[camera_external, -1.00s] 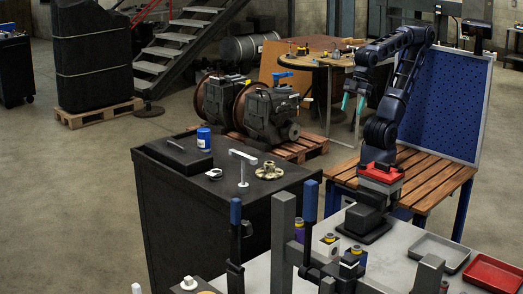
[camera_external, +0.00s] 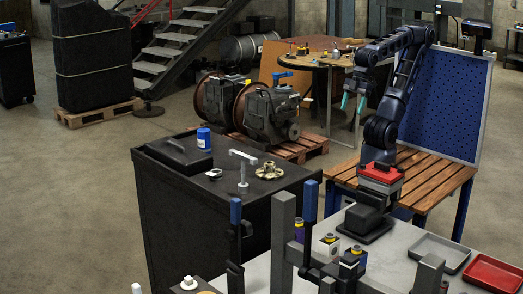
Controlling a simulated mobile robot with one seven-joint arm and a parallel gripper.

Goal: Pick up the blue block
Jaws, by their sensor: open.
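I cannot make out a clear blue block in this view. A small blue can (camera_external: 203,138) with a white band stands upright at the back of the black cabinet top (camera_external: 222,188). My gripper (camera_external: 352,102), with teal fingers pointing down, hangs in the air at the upper right, in front of the round table. Its fingers are apart with nothing between them. It is well to the right of the blue can and touches nothing.
The cabinet top also holds a black case (camera_external: 178,153), a pale T-shaped tool (camera_external: 243,170) and a brass flanged part (camera_external: 269,171). A grey tray (camera_external: 439,252) and a red tray (camera_external: 494,273) lie at lower right. A blue perforated panel (camera_external: 445,105) stands behind my arm.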

